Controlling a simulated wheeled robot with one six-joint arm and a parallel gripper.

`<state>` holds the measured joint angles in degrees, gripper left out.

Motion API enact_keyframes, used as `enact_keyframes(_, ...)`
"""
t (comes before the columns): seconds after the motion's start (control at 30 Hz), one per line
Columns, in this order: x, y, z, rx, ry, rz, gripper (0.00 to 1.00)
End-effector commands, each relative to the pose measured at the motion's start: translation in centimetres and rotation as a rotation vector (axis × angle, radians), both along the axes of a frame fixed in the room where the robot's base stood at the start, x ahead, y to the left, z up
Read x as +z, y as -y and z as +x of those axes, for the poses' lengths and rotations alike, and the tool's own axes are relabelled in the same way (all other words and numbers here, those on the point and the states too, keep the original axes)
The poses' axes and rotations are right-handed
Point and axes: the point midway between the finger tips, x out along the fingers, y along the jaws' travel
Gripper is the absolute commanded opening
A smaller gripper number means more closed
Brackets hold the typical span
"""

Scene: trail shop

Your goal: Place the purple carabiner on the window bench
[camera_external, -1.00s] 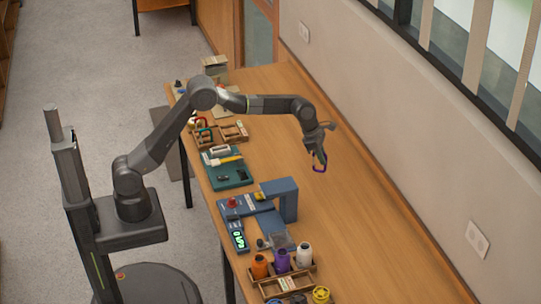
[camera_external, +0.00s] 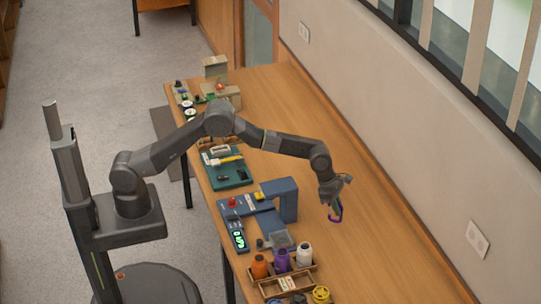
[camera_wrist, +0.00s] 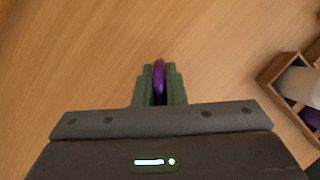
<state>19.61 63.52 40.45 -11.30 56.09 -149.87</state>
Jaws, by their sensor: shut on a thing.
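The purple carabiner (camera_external: 336,214) hangs from my gripper (camera_external: 329,203), over the wooden bench (camera_external: 370,250) along the wall with the windows. In the wrist view the carabiner (camera_wrist: 159,80) shows edge-on between the two green fingers of my gripper (camera_wrist: 159,86), which are shut on it. The bench surface (camera_wrist: 80,60) under it looks bare. I cannot tell how high the carabiner is above the wood, or whether it touches.
A wooden tray (camera_external: 272,290) with orange, purple and white spools stands near and left of my gripper; its edge (camera_wrist: 268,80) shows at right in the wrist view. A blue device (camera_external: 284,190) stands left. A teal mat (camera_external: 230,174) lies farther back. The wall side is clear.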

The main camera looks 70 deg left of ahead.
Motion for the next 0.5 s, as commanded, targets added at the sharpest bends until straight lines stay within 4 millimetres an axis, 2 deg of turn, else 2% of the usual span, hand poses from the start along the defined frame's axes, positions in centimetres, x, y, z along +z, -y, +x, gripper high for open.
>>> enact_keyframes(0.3, -3.6, 0.0, 0.0, 0.000, -0.001, 0.001, 0.00)
enact_keyframes(0.5, -3.7, 0.0, 0.0, 0.000, 0.001, -0.001, 0.00)
